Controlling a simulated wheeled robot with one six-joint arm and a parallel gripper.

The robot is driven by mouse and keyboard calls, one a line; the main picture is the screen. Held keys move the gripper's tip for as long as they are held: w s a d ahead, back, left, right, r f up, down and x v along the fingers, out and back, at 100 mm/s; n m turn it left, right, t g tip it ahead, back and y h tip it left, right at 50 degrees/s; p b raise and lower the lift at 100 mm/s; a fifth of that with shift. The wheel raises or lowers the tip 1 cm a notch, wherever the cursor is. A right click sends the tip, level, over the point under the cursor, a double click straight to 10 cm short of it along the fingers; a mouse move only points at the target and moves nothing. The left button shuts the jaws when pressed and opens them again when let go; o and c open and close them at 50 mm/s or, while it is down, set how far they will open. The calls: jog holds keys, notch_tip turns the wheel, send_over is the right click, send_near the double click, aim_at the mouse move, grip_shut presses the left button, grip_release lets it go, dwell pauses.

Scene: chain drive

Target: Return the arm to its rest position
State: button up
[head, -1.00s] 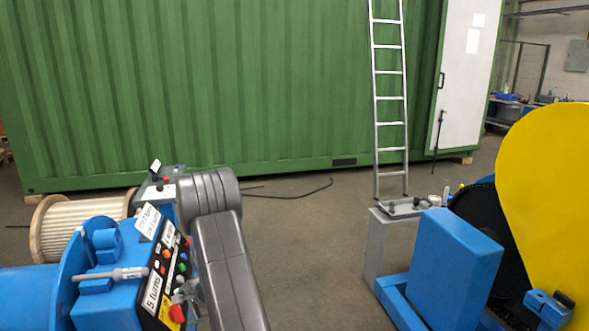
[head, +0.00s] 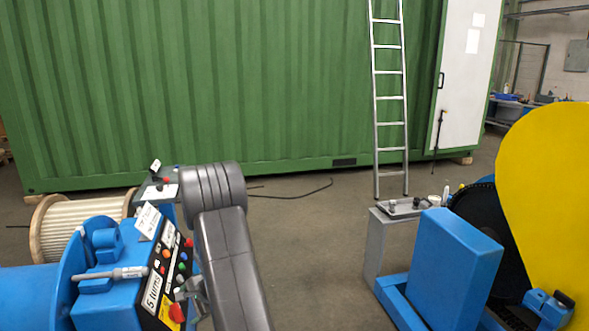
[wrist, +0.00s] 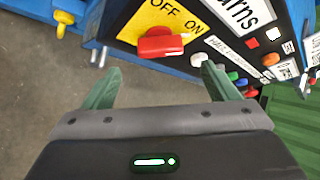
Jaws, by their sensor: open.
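My arm (head: 228,255) shows in the head view as a grey link, bent at its top, beside the blue control box (head: 110,295). My gripper (wrist: 158,90) shows in the wrist view with its two green fingers apart and nothing between them. A red switch knob (wrist: 163,42) on a yellow OFF/ON plate (wrist: 152,17) lies just beyond the fingers, apart from them as far as I can tell. The knob also shows in the head view (head: 177,313) at the box's lower right. In the head view the gripper is mostly hidden behind the arm.
A blue guard box (head: 455,262) and a yellow cover (head: 550,190) stand on the right. A grey pedestal (head: 388,245) carries small parts. A ladder (head: 390,100) leans on the green container (head: 200,90). A cable spool (head: 75,225) is at left. Floor between is clear.

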aim_at(182, 313)
jog(key=x, duration=0.7)
jog(key=shift+d+f+b, duration=0.1)
jog(key=shift+f+b, duration=0.1)
jog(key=shift+b, duration=0.4)
jog(key=shift+s+n+b, duration=0.1)
jog(key=shift+n+b, duration=0.2)
jog(key=shift+b, duration=1)
jog(key=n+t+y+b, duration=0.1)
jog(key=b, duration=0.2)
jog(key=shift+d, duration=0.1)
jog(key=n+b, duration=0.1)
jog(key=b, duration=0.2)
jog(key=shift+t+y+b, duration=0.3)
jog(key=shift+b, duration=0.05)
jog(key=n+b, duration=0.1)
jog(key=b, duration=0.1)
jog(key=n+y+b, duration=0.1)
jog(key=b, duration=0.2)
jog(key=shift+d+f+n+t, duration=0.1)
jog(key=shift+f+n+t, duration=0.05)
jog(key=shift+n+t, duration=0.15)
jog(key=n+y+b, duration=0.2)
jog(key=b, duration=0.1)
jog(key=shift+n, duration=0.3)
jog(key=shift+d+n+y+b, duration=0.1)
jog(key=shift+n+y+b, duration=0.2)
jog(key=shift+n+y, duration=1.1)
